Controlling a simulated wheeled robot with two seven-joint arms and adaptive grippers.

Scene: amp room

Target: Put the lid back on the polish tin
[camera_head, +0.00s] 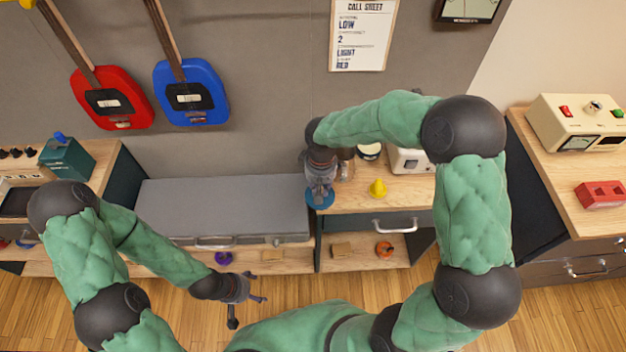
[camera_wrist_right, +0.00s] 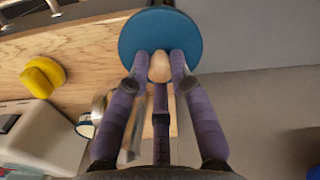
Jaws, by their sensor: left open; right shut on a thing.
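A blue round lid (camera_head: 313,204) with a pale wooden knob is in my right gripper (camera_head: 320,188), at the left end of the wooden bench top. In the right wrist view the fingers close around the knob (camera_wrist_right: 160,66), with the blue disc (camera_wrist_right: 135,40) beyond them. A round tin with a dark rim and pale top (camera_head: 369,152) stands farther back on the bench; I cannot tell surely that it is the polish tin. A metallic cylinder beside the right gripper is partly hidden. My left gripper (camera_head: 244,288) is open and empty, low in front of the shelves.
A yellow knob-like object (camera_head: 378,188) and a whitish box (camera_head: 409,161) stand on the bench top (camera_head: 408,190). A grey flat-topped unit (camera_head: 220,205) adjoins on the left. The lower shelf holds an orange object (camera_head: 384,249) and a purple one (camera_head: 223,258).

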